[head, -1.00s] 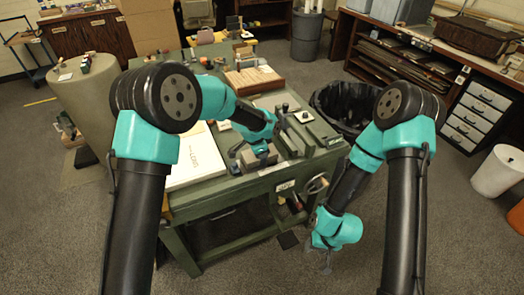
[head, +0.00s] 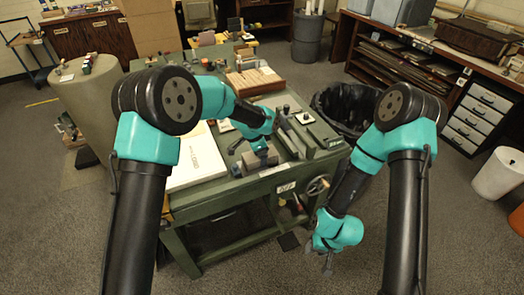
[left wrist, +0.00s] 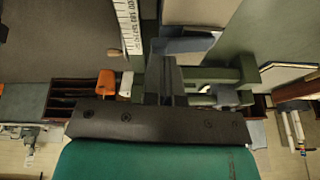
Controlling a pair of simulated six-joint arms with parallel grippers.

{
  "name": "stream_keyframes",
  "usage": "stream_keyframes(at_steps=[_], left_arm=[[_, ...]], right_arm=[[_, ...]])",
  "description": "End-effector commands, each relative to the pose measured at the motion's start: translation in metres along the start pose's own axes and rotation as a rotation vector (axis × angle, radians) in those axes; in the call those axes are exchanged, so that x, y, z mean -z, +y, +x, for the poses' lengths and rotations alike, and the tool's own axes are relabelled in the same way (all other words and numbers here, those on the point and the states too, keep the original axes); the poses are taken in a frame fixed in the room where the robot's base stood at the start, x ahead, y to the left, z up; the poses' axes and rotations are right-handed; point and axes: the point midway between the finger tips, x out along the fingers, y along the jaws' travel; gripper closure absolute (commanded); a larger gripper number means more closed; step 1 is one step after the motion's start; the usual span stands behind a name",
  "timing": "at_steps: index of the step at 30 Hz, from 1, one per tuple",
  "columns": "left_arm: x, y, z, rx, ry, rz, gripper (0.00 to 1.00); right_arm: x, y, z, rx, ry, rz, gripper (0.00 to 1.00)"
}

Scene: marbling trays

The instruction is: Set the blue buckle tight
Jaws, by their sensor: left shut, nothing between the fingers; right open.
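My left gripper (head: 261,146) reaches down over the front of the green workbench (head: 222,203). In the left wrist view its dark fingers (left wrist: 168,82) are together with nothing between them. A blue-grey block (left wrist: 182,46) lies just past the fingertips in that view; it also shows at the bench front in the head view (head: 262,160). I cannot tell whether the fingers touch it. No clear blue buckle can be made out; the gripper and wrist may hide it. My right gripper (head: 328,266) hangs open and empty over the floor, right of the bench.
A white board (head: 196,160) lies on the bench left of my left gripper. Green metal parts (head: 318,133) stand to its right. A handwheel (head: 318,185) is on the bench front. A black-lined bin (head: 345,103) stands behind on the right.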

Motion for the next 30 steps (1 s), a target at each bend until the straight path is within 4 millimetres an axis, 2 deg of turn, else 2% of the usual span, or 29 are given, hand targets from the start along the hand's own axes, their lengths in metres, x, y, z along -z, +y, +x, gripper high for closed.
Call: stream_keyframes(at_steps=[8,21,25,30], left_arm=[[0.005,-0.009,-0.036,0.006,0.002,-0.010,1.00],[0.006,0.024,-0.106,0.005,0.000,-0.009,1.00],[0.007,0.031,-0.120,0.005,0.001,-0.008,1.00],[0.007,0.034,-0.126,0.003,0.000,-0.009,1.00]], right_arm=[[0.000,0.000,0.000,0.000,0.000,0.000,0.57],[0.000,0.000,0.000,0.000,0.000,0.000,0.57],[0.000,0.000,0.000,0.000,0.000,0.000,0.57],[0.000,0.000,0.000,0.000,0.000,0.000,0.57]])
